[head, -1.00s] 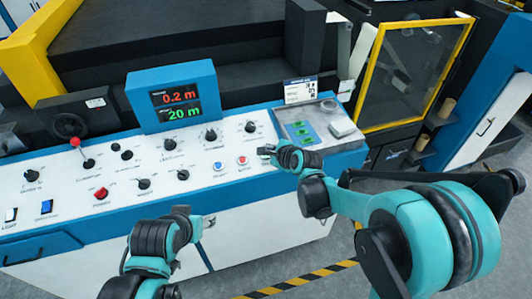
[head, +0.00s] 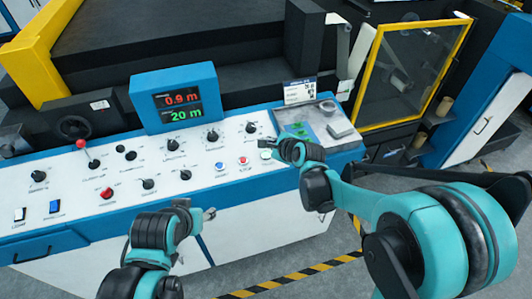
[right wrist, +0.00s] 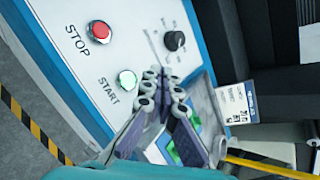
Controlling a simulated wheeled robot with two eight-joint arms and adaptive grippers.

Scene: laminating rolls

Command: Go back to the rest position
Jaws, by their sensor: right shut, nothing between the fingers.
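My right gripper (head: 270,145) is at the right part of the white control panel (head: 130,205), its fingers shut and empty. The START button also shows in the head view (head: 266,155), just below the fingers. My left gripper (head: 209,214) is in front of the panel's front edge, near the middle; its fingers are too small to read. The display (head: 179,105) reads 0.9 m in red above 20 m in green.
The red STOP button (right wrist: 100,31) is beside START. A tray (head: 345,146) with green-marked items is behind my right gripper. A yellow-framed door (head: 413,70) stands at the right. Floor in front is open.

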